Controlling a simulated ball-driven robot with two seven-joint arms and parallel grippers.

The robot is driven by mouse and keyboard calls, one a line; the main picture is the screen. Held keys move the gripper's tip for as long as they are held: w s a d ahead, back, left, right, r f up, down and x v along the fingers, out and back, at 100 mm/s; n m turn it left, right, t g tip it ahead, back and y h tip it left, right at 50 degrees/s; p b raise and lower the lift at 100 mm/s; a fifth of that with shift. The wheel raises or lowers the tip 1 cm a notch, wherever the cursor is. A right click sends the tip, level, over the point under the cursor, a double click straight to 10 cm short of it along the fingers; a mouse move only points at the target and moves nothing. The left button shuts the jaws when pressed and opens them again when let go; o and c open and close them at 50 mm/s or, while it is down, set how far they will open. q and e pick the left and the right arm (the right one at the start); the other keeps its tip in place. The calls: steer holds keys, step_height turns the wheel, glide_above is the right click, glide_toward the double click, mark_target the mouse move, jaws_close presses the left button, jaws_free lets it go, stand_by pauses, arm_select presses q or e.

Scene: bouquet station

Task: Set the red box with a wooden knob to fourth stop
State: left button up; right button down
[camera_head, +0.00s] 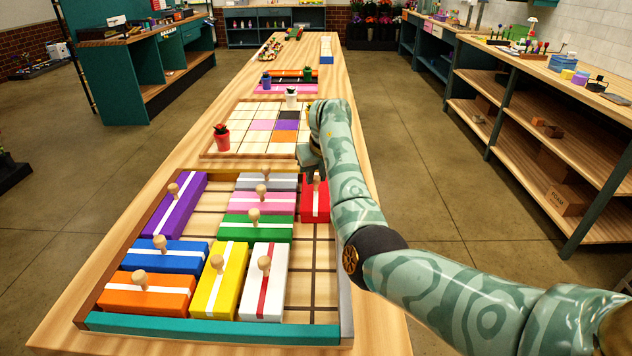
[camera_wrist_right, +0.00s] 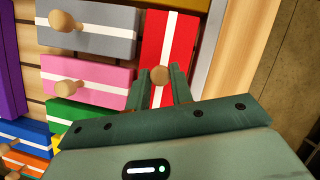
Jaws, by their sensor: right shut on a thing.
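The red box (camera_head: 308,206) has a white stripe and a wooden knob, and lies at the right side of the framed board (camera_head: 210,328), up by its far right corner. It also shows in the right wrist view (camera_wrist_right: 182,40), lengthwise beside the right frame wall. My right gripper (camera_head: 316,176) is over the red box, its fingers shut around the wooden knob (camera_wrist_right: 159,76). My arm partly covers the box in the head view. My left gripper is not in view.
Left of the red box lie the grey (camera_head: 268,181), pink (camera_head: 270,203) and green (camera_head: 262,233) boxes. Purple, blue, orange, yellow and white boxes fill more of the board. Bare slots run below the red box along the right. A tiled board with a red pot (camera_head: 222,139) stands beyond.

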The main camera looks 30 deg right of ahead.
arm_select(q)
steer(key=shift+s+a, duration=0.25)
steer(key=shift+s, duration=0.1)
arm_select(e)
steer(key=shift+d+r, duration=0.1)
steer(key=shift+d, duration=0.05)
steer(key=c, duration=1.5)
jaws_free()
steer(key=shift+c, duration=0.2)
steer(key=shift+o, duration=1.4)
steer(key=shift+w, duration=0.2)
steer(key=shift+w+f, duration=0.1)
steer(key=shift+f, duration=0.1)
arm_select(q)
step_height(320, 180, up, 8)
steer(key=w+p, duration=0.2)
steer(key=p, duration=0.6)
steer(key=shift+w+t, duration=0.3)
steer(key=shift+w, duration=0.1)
arm_select(e)
steer(key=v, duration=1.6)
steer(key=shift+r, duration=0.2)
steer(key=shift+f, duration=0.1)
